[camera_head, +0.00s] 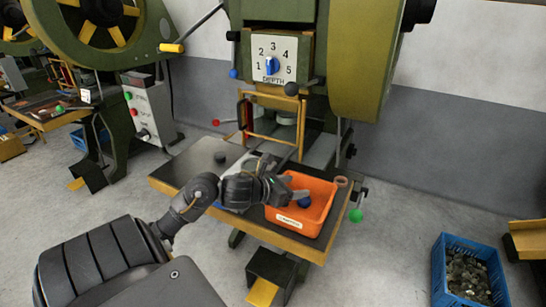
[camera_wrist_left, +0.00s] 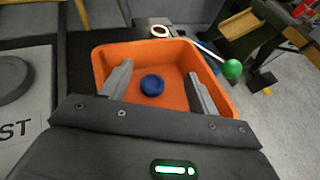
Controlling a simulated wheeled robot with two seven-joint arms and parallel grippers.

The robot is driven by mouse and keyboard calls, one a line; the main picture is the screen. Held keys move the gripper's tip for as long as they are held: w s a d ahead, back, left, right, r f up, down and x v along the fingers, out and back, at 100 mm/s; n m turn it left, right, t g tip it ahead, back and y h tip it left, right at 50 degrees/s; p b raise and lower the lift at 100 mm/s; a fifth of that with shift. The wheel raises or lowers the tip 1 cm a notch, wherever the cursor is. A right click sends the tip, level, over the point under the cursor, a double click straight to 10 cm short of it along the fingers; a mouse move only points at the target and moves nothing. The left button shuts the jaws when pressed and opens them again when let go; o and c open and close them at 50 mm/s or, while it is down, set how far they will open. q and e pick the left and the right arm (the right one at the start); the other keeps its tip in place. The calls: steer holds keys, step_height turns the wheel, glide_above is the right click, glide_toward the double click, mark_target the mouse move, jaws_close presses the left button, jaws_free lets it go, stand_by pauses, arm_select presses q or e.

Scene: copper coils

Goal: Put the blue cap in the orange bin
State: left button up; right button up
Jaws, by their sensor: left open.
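The blue cap (camera_head: 304,201) is inside the orange bin (camera_head: 320,218), seen in the head view. In the left wrist view the cap (camera_wrist_left: 152,85) appears on the floor of the orange bin (camera_wrist_left: 108,62), near its middle. My left gripper (camera_head: 297,206) is over the bin. Its two fingers (camera_wrist_left: 159,88) are spread wide, with clear gaps on both sides of the cap, and hold nothing. The exact height of the fingertips above the bin floor is hard to tell. My right gripper is in neither view.
The bin stands on the press table (camera_head: 190,170). A copper-coloured ring (camera_head: 341,181) lies behind the bin's right corner. A green ball knob (camera_head: 356,215) is at the table's right. A dark round piece (camera_head: 220,157) lies at left. A blue crate (camera_head: 440,275) stands on the floor.

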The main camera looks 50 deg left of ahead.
arm_select(q)
steer(key=v, duration=0.8)
steer(key=shift+s, duration=0.1)
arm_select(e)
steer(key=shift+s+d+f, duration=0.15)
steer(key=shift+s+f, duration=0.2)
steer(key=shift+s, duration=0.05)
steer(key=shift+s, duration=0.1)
